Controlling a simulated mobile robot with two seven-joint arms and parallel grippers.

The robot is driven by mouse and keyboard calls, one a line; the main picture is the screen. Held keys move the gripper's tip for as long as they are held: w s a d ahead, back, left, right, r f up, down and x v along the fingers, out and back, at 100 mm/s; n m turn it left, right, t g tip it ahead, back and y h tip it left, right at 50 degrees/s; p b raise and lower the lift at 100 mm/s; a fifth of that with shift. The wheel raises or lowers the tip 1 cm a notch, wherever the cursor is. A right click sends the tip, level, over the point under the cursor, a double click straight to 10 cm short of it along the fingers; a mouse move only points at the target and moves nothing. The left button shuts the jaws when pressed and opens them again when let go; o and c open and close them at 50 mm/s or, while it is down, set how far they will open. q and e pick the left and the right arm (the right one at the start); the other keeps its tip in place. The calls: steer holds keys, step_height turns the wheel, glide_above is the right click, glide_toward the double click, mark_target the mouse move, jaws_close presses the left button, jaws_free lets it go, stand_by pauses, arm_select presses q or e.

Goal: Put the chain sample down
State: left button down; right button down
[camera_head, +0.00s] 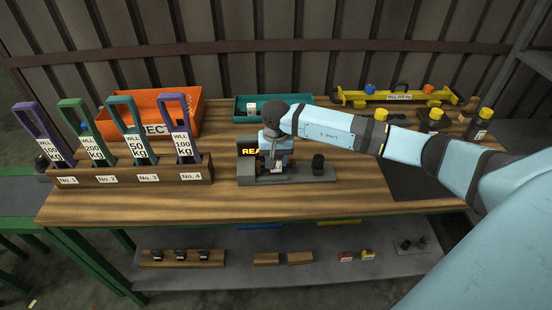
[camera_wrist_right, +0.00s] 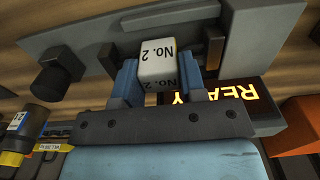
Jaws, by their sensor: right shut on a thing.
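My right gripper (camera_wrist_right: 158,85) is shut on the chain sample, of which a white block marked "No. 2" (camera_wrist_right: 158,62) shows between the blue fingers. The gripper (camera_head: 275,158) hangs over the grey test device (camera_head: 300,178), whose lit display (camera_head: 250,151) reads "READY" in the right wrist view (camera_wrist_right: 220,96). The block is close to the device's grey base and dark posts. I cannot tell whether it touches them. Any chain links are hidden. My left gripper is not in view.
Left of the device stands a wooden rack (camera_head: 135,177) with several labelled handles. Behind are an orange bin (camera_head: 180,100), a teal tray (camera_head: 245,105) and a yellow beam (camera_head: 395,97). A dark knob (camera_head: 318,162) rises on the device's right. Bare wood lies in front.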

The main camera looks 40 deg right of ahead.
steer(key=shift+f+b, duration=0.6)
steer(key=c, duration=0.7)
jaws_free()
steer(key=shift+s, duration=0.1)
